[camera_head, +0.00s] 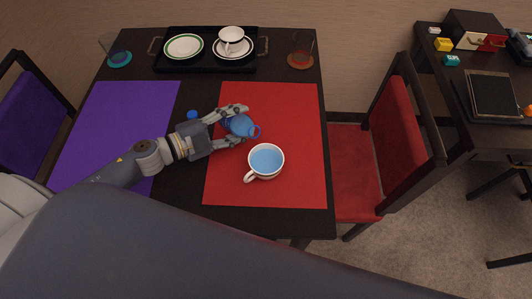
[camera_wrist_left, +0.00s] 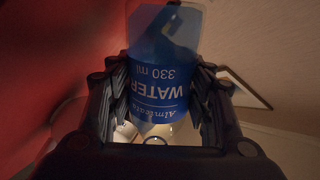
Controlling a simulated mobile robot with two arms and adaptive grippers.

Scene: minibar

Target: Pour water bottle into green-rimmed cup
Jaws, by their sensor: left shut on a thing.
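A white cup (camera_head: 250,174) stands upright on the red mat, just below the bottle's neck in the picture, with blue liquid inside. Its rim colour is hard to tell. No stream of water is visible. My right gripper does not show.
The red mat (camera_head: 300,110) and purple mat (camera_head: 115,120) lie on the dark table. A blue cap (camera_head: 192,115) lies between them. A black tray (camera_head: 205,69) at the back holds a green-rimmed saucer (camera_head: 184,47), another saucer and a cup (camera_head: 231,34). Glasses stand on coasters either side.

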